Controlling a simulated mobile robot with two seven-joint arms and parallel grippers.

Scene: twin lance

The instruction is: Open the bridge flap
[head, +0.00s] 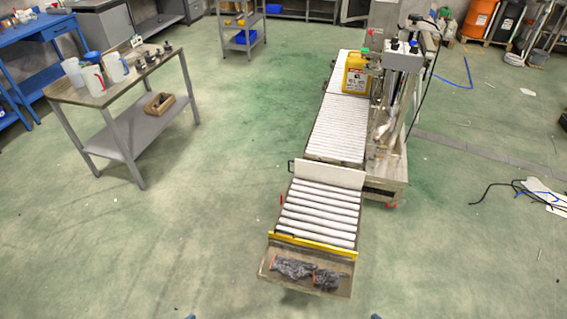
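A roller conveyor runs away from me, with a near roller section (320,213) and a far roller section (338,130). A plain pale plate (330,173), which looks like the bridge flap, spans the joint between the two sections. I cannot tell whether it lies flat or is tilted up. A small dark handle or bracket (291,167) sits at its left end. A yellow jug (357,76) stands on the far rollers beside the filling machine. Neither gripper can be seen; only tiny blue bits show at the bottom edge.
A tray (268,262) with dark gloves (296,268) sits at the conveyor's near end, behind a yellow bar (313,246). The machine column (391,115) stands right of the far rollers. A workbench (90,92) with jugs is at left. Green floor is clear around the near section.

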